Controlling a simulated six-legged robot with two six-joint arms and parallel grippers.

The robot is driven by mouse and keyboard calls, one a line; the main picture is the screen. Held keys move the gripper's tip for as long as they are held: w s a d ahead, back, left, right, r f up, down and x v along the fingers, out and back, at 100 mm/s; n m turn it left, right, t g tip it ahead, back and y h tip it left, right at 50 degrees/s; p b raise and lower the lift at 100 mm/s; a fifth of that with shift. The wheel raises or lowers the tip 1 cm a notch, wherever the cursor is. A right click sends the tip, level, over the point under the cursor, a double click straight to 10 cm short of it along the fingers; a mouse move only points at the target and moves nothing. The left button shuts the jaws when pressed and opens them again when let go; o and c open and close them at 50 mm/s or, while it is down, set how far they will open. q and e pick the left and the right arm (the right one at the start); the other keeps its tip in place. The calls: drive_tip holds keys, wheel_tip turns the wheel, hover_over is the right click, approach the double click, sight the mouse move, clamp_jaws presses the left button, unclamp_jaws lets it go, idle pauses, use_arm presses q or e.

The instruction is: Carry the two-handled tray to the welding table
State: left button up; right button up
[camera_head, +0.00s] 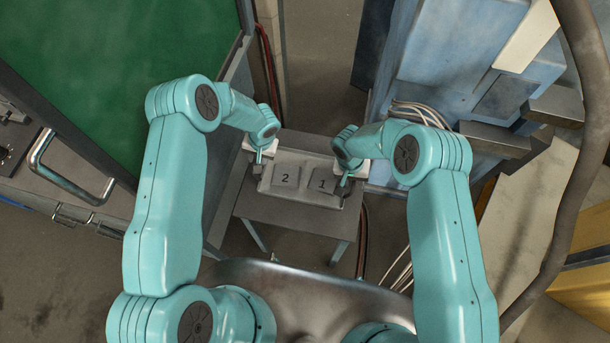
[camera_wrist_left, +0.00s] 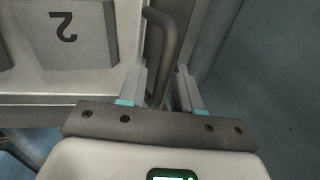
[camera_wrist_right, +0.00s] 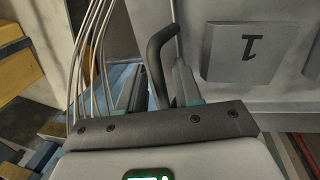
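The grey two-handled tray (camera_head: 303,162) lies on a small grey stand (camera_head: 290,226) in the middle of the head view. It carries a block marked 2 (camera_head: 286,177) and a block marked 1 (camera_head: 322,185). My left gripper (camera_head: 257,171) is at the tray's left end. In the left wrist view its open fingers (camera_wrist_left: 158,90) stand on both sides of a dark bent handle (camera_wrist_left: 161,48). My right gripper (camera_head: 343,181) is at the right end. In the right wrist view its open fingers (camera_wrist_right: 158,92) straddle the other handle (camera_wrist_right: 157,52). I cannot tell which surface is the welding table.
A green panel (camera_head: 110,60) and a grey unit with a metal bar handle (camera_head: 65,165) stand at the left. Blue machinery (camera_head: 450,60), loose cables and a thick brown pipe (camera_head: 590,90) crowd the right. Bare floor (camera_head: 320,50) shows behind the stand.

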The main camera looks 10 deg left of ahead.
use_arm(q)
drive_tip(key=shift+c, duration=0.4)
use_arm(e)
drive_tip(key=shift+c, duration=0.3)
use_arm(q)
drive_tip(key=shift+w, duration=0.1)
clamp_jaws()
use_arm(e)
clamp_jaws()
drive_tip(key=shift+w, duration=0.1)
use_arm(q)
drive_tip(key=shift+w+r, duration=0.15)
drive_tip(key=shift+r, duration=0.05)
use_arm(e)
drive_tip(key=shift+w+a+r, duration=0.1)
drive_tip(key=shift+r, duration=0.1)
